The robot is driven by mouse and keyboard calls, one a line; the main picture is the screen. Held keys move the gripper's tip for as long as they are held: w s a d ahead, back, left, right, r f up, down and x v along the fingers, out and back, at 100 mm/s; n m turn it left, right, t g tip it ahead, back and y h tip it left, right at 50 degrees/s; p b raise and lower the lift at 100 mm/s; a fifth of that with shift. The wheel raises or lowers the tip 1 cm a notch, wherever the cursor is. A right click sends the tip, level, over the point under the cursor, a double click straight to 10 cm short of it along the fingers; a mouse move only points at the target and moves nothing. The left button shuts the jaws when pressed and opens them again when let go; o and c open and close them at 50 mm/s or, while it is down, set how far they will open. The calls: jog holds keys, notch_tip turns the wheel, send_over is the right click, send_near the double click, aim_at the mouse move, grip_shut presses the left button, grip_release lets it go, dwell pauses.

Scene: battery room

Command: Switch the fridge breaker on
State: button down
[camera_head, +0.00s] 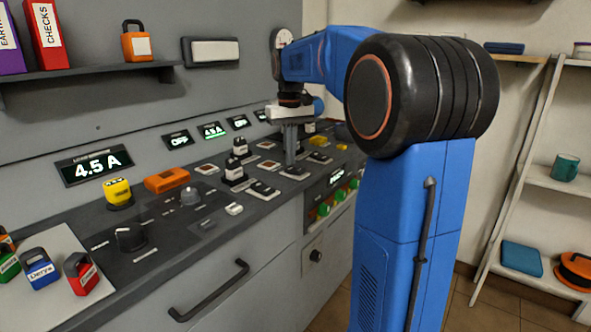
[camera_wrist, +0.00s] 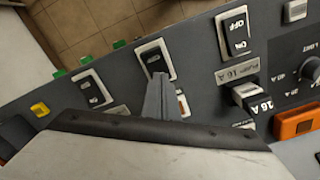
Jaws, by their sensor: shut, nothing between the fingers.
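My gripper (camera_head: 290,163) is shut and empty, pointing down over the sloped breaker panel (camera_head: 120,258). In the wrist view its fingertips (camera_wrist: 160,77) overlap the lower part of a rocker breaker (camera_wrist: 153,54) in a white frame; I cannot tell whether they touch it. Another rocker breaker (camera_wrist: 91,90) lies to the left. I cannot read which breaker is the fridge's.
Padlocks, including a red one (camera_head: 80,273), lie at the left. An orange block (camera_head: 167,180) and a knob (camera_head: 130,237) rise from the panel.

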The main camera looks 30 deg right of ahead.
aim_at(290, 168)
jog(key=shift+r, duration=2.95)
jog(key=shift+n+t, duration=0.3)
jog(key=shift+t, duration=0.3)
jog(key=s+a, duration=0.2)
jog(key=s+a+f, duration=0.1)
jog(key=s+a, duration=0.1)
jog(key=s, duration=0.1)
jog(key=s+a+f, duration=0.1)
jog(key=s, duration=0.1)
jog(key=shift+s+a+f, duration=0.2)
jog(key=shift+a, duration=0.2)
jog(key=s+a+f+t, duration=0.1)
jog(key=s+a+f, duration=0.2)
jog(key=s+f, duration=0.3)
jog(key=s+a+f+n+t, duration=0.1)
jog(key=s+a+f, duration=0.2)
jog(key=s+f, duration=0.4)
jog(key=s+a+f+t, duration=0.1)
jog(key=s+a+f, duration=0.3)
jog(key=s, duration=0.5)
notch_tip(290, 168, down, 3)
jog(key=shift+s+r+t, duration=0.1)
jog(key=shift+s+t, duration=0.2)
jog(key=shift+s, duration=0.1)
